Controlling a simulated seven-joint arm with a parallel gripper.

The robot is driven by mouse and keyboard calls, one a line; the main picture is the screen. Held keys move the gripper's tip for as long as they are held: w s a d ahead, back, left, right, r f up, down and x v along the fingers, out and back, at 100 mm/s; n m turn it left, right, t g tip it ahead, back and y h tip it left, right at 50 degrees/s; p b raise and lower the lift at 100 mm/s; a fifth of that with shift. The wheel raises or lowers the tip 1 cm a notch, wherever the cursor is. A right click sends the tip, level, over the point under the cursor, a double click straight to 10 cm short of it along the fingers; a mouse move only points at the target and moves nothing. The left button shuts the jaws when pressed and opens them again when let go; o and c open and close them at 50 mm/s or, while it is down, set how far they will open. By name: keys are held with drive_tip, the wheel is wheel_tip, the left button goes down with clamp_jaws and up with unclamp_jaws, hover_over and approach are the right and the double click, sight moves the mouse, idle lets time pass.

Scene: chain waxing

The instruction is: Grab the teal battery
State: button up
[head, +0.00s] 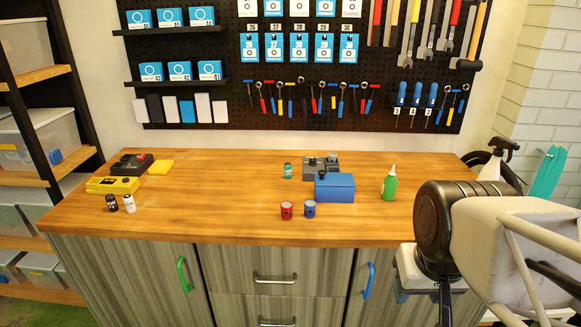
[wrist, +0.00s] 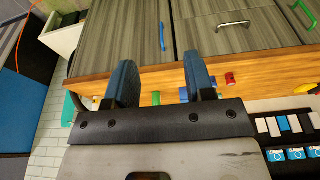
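The teal battery (head: 288,171) is a small upright cylinder with a dark top. It stands on the wooden counter (head: 225,190) in the head view, left of the grey device. I cannot make it out in the wrist view. My gripper (head: 423,297) is at the lower right of the head view, in front of the counter and far from the battery. In the wrist view its two blue fingers (wrist: 160,78) are spread wide with nothing between them.
A blue box (head: 334,187), a grey device (head: 320,167) and a green bottle (head: 389,184) stand right of the battery. Red (head: 286,210) and blue (head: 309,209) cans stand in front. The counter's middle is clear.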

drive_tip(key=shift+o, duration=1)
drive_tip(key=w+a+n+h, duration=0.2)
drive_tip(key=w+n, duration=0.3)
drive_tip(key=w, duration=0.7)
drive_tip(key=w+a+n+t+h, duration=0.1)
drive_tip(key=w+n+h, duration=0.25)
drive_tip(key=w, duration=0.85)
drive_tip(key=w+a+n+h, duration=0.1)
drive_tip(key=w+a+n, duration=0.1)
drive_tip(key=w+n, duration=0.65)
drive_tip(key=n+t+h, duration=0.2)
drive_tip(key=n+t, duration=0.5)
drive_tip(key=n, duration=0.4)
approach(288, 171)
drive_tip(key=w, duration=0.1)
drive_tip(key=w+d, duration=0.1)
drive_tip(key=w, duration=0.1)
drive_tip(key=shift+r, duration=0.15)
